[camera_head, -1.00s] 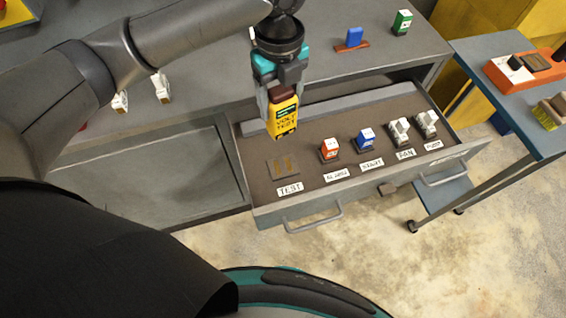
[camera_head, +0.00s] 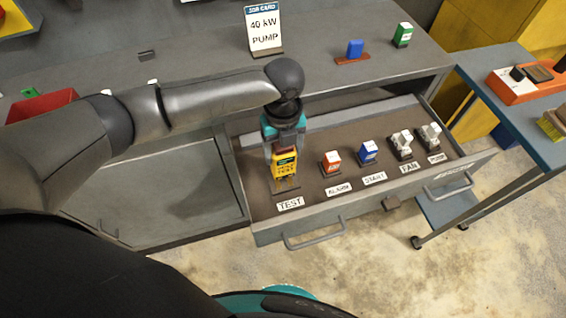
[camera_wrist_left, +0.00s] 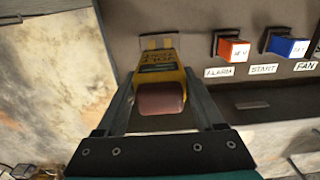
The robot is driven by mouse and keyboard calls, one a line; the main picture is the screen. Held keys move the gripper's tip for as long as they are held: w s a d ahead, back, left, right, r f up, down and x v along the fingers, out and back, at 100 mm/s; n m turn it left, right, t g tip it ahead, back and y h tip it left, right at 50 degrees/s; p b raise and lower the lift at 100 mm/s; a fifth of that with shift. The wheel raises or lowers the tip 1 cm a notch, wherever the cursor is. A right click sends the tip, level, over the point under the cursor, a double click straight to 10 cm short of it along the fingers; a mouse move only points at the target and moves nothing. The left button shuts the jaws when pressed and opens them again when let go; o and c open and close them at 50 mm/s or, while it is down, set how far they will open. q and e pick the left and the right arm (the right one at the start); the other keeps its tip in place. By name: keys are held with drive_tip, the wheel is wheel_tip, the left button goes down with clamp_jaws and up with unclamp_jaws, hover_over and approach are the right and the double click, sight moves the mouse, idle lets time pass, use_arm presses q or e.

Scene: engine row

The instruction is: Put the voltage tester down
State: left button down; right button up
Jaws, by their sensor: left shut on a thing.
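The yellow voltage tester (camera_head: 285,165) with a dark red-brown top is upright in my left gripper (camera_head: 284,153), which is shut on it. It is over the TEST place at the left end of the open drawer (camera_head: 273,232), just behind the TEST label (camera_head: 290,203). In the left wrist view the tester (camera_wrist_left: 160,78) is between the two fingers (camera_wrist_left: 161,95), with its far end at a pale slotted holder (camera_wrist_left: 158,42). I cannot tell whether its bottom touches the holder. My right gripper is not in view.
To the right in the drawer stand an orange block (camera_head: 331,160), a blue block (camera_head: 368,151) and two grey-white pieces (camera_head: 402,143). A job card (camera_head: 263,30) reading "40 kW PUMP" stands on the bench. A blue side table (camera_head: 500,92) stands at the right.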

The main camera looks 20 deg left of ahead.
sight(283, 163)
use_arm(q)
drive_tip(key=shift+f+b, duration=0.5)
drive_tip(key=shift+f, duration=1.75)
drive_tip(key=shift+f, duration=0.15)
unclamp_jaws()
wheel_tip(283, 163, up, 12)
drive_tip(key=p, duration=0.2)
drive_tip(key=shift+r+p, duration=0.2)
drive_tip(key=shift+p, duration=0.15)
drive_tip(key=shift+f, duration=0.1)
